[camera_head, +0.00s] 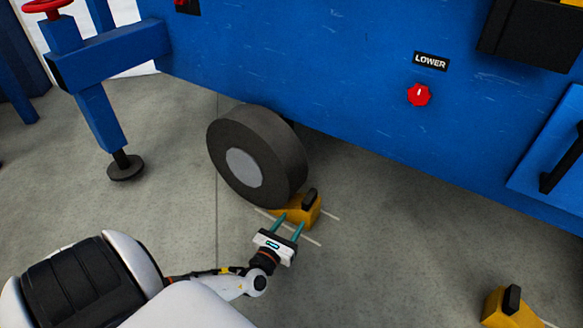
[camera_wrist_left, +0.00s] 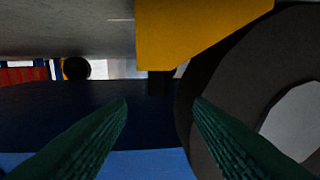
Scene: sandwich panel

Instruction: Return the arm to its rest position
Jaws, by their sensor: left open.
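My left gripper (camera_head: 290,221) is open, low over the floor, with its two green fingers pointing at a yellow wheel chock (camera_head: 306,213) with a black handle. The fingertips are close to the chock; whether they touch it I cannot tell. In the left wrist view, the space between the fingertips (camera_wrist_left: 160,103) is empty, and the chock (camera_wrist_left: 185,35) shows beyond and above them, in an upside-down looking picture. The chock sits at the foot of a black wheel (camera_head: 257,155); the wheel also fills the right of the wrist view (camera_wrist_left: 225,80). My right gripper is not seen.
A blue panel (camera_head: 330,75) stands above the wheel, with a red knob (camera_head: 419,95) under a "LOWER" label (camera_head: 431,61). A blue support leg (camera_head: 102,115) stands at the left. A second yellow chock (camera_head: 508,309) lies at the lower right. Grey floor between the chocks is clear.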

